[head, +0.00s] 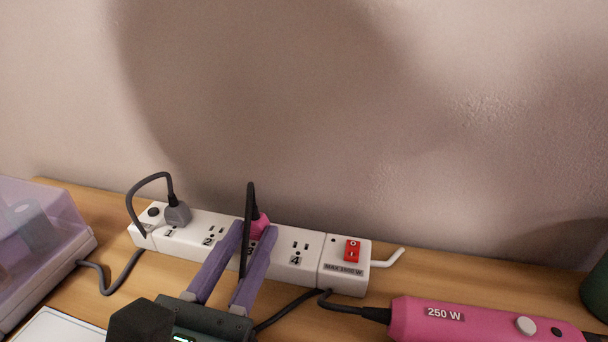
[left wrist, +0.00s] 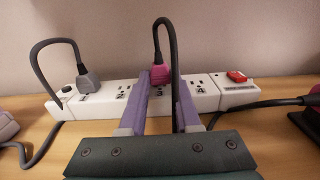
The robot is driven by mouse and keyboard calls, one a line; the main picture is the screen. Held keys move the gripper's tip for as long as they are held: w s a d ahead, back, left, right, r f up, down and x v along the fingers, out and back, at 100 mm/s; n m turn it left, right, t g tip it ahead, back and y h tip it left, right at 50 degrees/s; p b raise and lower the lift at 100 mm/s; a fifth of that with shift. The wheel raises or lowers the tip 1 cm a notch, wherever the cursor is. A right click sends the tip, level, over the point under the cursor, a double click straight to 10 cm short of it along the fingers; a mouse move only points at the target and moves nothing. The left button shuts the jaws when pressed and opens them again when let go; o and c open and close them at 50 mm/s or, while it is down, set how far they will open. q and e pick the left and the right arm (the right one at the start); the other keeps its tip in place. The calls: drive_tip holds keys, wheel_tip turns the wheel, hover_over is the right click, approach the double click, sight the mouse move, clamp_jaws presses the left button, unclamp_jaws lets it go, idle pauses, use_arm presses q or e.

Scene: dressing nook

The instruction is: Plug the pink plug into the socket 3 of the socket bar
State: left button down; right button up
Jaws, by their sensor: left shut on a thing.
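The white socket bar (head: 311,274) lies along the wall with numbered sockets 1 to 4. The pink plug (head: 261,225) is at socket 3, between the purple fingers of my left gripper (head: 255,232), which is shut on it. The plug also shows in the left wrist view (left wrist: 158,74), its dark cord looping up and back over the gripper. The fingers hide part of socket 3, so I cannot tell whether the plug is fully seated. My right gripper is not in view.
A grey plug (head: 177,213) sits in socket 1. A pink device marked 250 W (head: 480,322) lies front right. A clear purple box (head: 42,240) stands left.

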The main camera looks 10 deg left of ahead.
use_arm(q)
drive_tip(key=shift+s+d+f, duration=0.2)
drive_tip(key=shift+f, duration=0.35)
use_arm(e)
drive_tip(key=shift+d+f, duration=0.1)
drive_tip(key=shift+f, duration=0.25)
use_arm(q)
drive_tip(key=shift+r, duration=0.1)
drive_tip(key=shift+w+a+r+p, duration=0.1)
drive_tip(key=shift+w+r+p, duration=0.1)
drive_tip(key=shift+r+p, duration=0.4)
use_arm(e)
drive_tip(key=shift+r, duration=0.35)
use_arm(q)
drive_tip(key=shift+a+r, duration=0.1)
drive_tip(key=shift+r, duration=0.35)
drive_tip(key=shift+a+r+p, duration=0.1)
drive_tip(key=shift+r+p, duration=0.1)
drive_tip(key=shift+p, duration=0.15)
drive_tip(key=shift+f+b, duration=0.25)
drive_tip(key=shift+b, duration=0.15)
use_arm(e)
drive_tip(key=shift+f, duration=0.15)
